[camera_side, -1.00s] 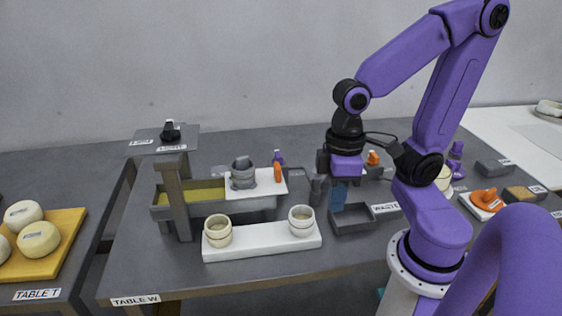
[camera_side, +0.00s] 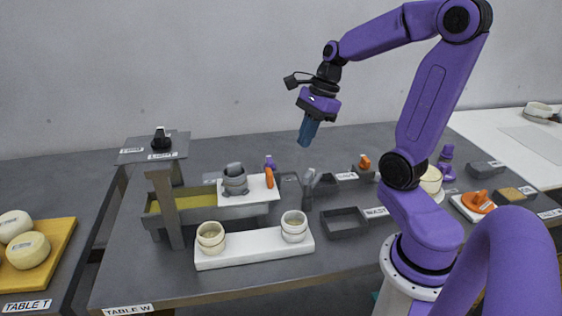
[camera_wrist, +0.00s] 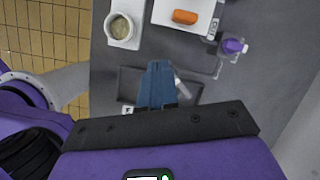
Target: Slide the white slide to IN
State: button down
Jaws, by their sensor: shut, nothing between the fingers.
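The white slide (camera_side: 258,186) is a flat white plate lying across the right part of a grey vat (camera_side: 215,211) with yellow-green contents. An orange handle (camera_side: 269,178) stands at its right end and a grey pot (camera_side: 235,181) on its left part. In the wrist view, part of the slide (camera_wrist: 170,18) and its orange handle (camera_wrist: 185,17) show at the top edge. My gripper (camera_side: 304,143) has blue fingers, shut and empty, high above the table and to the upper right of the slide. The gripper also shows in the wrist view (camera_wrist: 158,66). I cannot read any IN mark.
A white tray (camera_side: 255,252) with two cream cups lies in front.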

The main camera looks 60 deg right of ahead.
jog(key=w+a+f+m+t, duration=0.1)
jog(key=w+a+f+m, duration=0.1)
jog(key=w+f+m, duration=0.2)
jog(key=shift+w+f, duration=1)
jog(key=shift+f, duration=1.25)
send_over(218, 191)
jog(key=shift+d, duration=0.1)
